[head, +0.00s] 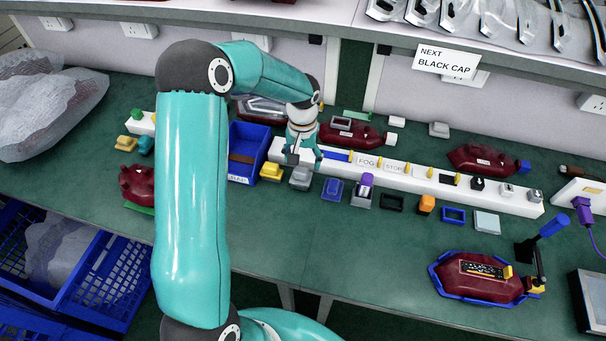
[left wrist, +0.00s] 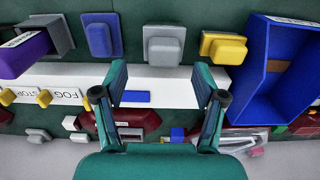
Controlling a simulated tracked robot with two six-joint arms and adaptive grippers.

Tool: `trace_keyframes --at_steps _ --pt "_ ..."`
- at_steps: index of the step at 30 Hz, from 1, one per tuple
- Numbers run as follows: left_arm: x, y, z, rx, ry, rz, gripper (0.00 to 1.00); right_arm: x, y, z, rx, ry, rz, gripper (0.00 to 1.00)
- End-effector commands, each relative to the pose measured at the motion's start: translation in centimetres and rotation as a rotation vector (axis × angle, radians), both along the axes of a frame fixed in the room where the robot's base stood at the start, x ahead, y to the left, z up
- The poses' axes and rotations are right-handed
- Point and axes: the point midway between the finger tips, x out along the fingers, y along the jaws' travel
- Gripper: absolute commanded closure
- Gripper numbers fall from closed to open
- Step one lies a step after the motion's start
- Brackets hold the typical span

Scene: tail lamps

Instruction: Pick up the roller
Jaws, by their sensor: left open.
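No thing is plainly marked as the roller. A purple cylinder (head: 366,180) stands in a grey block and may be it; in the left wrist view the purple cylinder (left wrist: 22,53) is at the left edge. My left gripper (head: 303,160) is above the white strip (head: 415,180), left of the purple cylinder and apart from it. In the left wrist view my left gripper (left wrist: 161,78) is open and empty, its fingers over the strip on either side of a flat blue patch (left wrist: 136,97). My right gripper is in no view.
A blue bin (head: 247,160) stands left of the gripper. Small blocks, such as a grey one (head: 300,178) and an orange one (head: 426,204), line the strip's front. A red lamp (head: 485,280) sits in a blue fixture at right. The front middle of the green bench is clear.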

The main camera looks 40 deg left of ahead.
Motion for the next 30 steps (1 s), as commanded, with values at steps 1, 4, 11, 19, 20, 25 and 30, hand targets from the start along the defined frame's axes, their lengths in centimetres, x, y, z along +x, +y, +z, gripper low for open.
trace_keyframes --at_steps 1,4,11,19,20,25,30 --pt "0.0 0.0 -0.2 0.0 0.0 0.001 0.29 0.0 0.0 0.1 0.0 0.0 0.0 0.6" --pt "0.0 0.1 -0.7 0.0 0.001 0.001 0.29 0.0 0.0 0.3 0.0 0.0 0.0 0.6" --pt "0.1 0.6 -3.6 -0.002 0.004 0.001 0.29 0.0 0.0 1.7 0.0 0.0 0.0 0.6" --pt "0.1 0.6 -5.6 -0.001 0.0 0.002 0.29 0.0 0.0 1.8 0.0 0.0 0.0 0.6" --pt "0.2 0.6 -5.6 -0.001 0.0 0.002 0.29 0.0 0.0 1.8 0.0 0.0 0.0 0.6" --pt "0.2 0.6 -5.5 0.0 -0.001 0.001 0.39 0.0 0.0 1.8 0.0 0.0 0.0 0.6" --pt "0.2 0.6 -5.5 0.0 -0.001 0.001 0.68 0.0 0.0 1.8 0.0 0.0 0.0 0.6"
